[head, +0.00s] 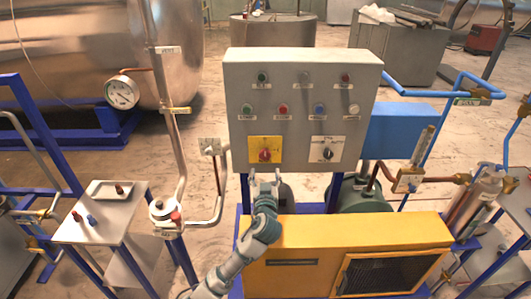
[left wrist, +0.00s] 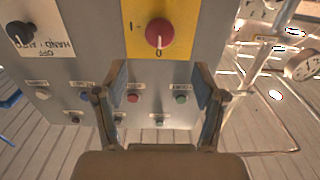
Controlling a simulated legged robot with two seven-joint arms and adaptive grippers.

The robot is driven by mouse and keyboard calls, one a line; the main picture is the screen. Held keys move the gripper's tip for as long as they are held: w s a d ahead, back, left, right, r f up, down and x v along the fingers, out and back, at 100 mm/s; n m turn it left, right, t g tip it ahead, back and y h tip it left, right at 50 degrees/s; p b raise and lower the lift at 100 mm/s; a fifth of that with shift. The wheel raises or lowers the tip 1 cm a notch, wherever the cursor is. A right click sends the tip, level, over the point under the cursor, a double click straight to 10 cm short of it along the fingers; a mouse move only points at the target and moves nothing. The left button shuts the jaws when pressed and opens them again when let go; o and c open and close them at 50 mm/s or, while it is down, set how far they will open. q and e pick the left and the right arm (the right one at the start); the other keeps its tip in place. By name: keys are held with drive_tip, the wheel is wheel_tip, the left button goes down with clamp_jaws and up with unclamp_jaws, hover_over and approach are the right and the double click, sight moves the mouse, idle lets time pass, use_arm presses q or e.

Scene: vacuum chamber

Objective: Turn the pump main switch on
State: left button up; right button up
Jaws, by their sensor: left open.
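A red rotary knob on a yellow plate (head: 265,150) sits at the lower left of the grey control box (head: 300,70); I take it as the pump main switch. In the left wrist view the red knob (left wrist: 160,34) is at the top centre, with marks beside and below it. Its exact setting is hard to tell. My left gripper (head: 264,175) is open and empty just below the knob, apart from it. Its fingers (left wrist: 160,88) also show in the left wrist view, spread below the knob. My right gripper is out of view.
A black selector knob (head: 327,153) is right of the yellow plate, with several coloured buttons above. A yellow housing (head: 345,235) stands below the box. A vertical pipe (head: 218,180) runs just left of the box. A small table (head: 100,222) stands at left.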

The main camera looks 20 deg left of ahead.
sight(265, 155)
use_arm(q)
drive_tip(key=p+x, duration=0.1)
drive_tip(key=x, duration=1)
drive_tip(key=shift+w+f+p, duration=0.2)
drive_tip(key=shift+p, duration=0.1)
drive_tip(key=c, duration=1.1)
